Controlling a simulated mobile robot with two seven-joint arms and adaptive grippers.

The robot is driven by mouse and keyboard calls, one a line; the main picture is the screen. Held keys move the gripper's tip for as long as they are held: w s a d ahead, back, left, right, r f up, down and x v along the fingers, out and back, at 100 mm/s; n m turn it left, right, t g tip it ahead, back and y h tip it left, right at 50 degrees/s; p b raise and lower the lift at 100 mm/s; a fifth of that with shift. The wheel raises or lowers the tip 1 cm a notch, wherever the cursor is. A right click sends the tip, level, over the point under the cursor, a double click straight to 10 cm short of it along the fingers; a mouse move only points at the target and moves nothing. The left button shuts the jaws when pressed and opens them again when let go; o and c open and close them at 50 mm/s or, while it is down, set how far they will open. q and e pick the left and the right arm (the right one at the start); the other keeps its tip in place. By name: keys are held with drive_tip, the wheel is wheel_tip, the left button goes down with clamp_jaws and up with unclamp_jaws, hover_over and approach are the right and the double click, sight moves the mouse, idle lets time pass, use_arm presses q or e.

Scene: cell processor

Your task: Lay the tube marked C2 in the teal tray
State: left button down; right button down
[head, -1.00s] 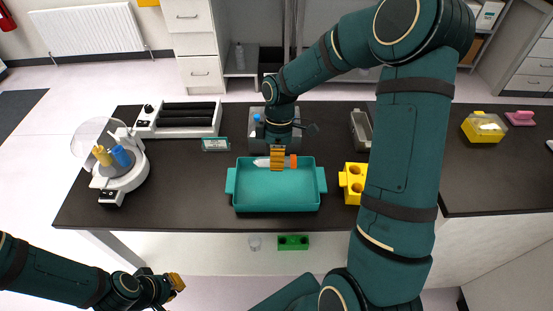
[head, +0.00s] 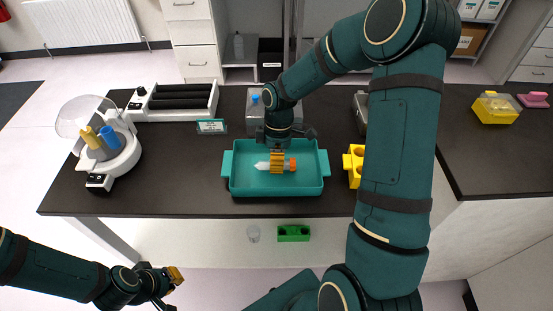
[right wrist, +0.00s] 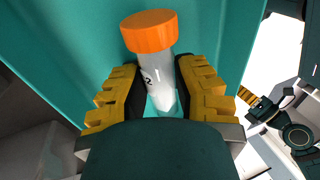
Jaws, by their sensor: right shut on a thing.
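The teal tray (head: 245,180) sits near the front edge of the dark bench in the head view. My right gripper (head: 276,165) is over the tray, shut on a clear tube with an orange cap (head: 292,164). The tube lies roughly level, its pointed end to the left. In the right wrist view, the tube (right wrist: 158,85) sits between the yellow fingers and shows a partly hidden dark mark ending in what looks like a 2. I cannot tell whether it touches the tray floor. My left gripper (head: 177,278) hangs low at the left, away from the bench; its jaws are unclear.
A white centrifuge (head: 120,163) with blue and yellow tubes stands at the left. A roller device (head: 180,103) is behind it. A yellow block with holes (head: 354,167) is right of the tray. A green rack (head: 293,233) and a clear cup (head: 253,234) are below the bench front.

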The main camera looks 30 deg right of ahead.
drive_tip(key=c, duration=0.8)
unclamp_jaws()
drive_tip(key=shift+f, duration=0.1)
drive_tip(key=shift+o, duration=0.2)
drive_tip(key=v, duration=1.2)
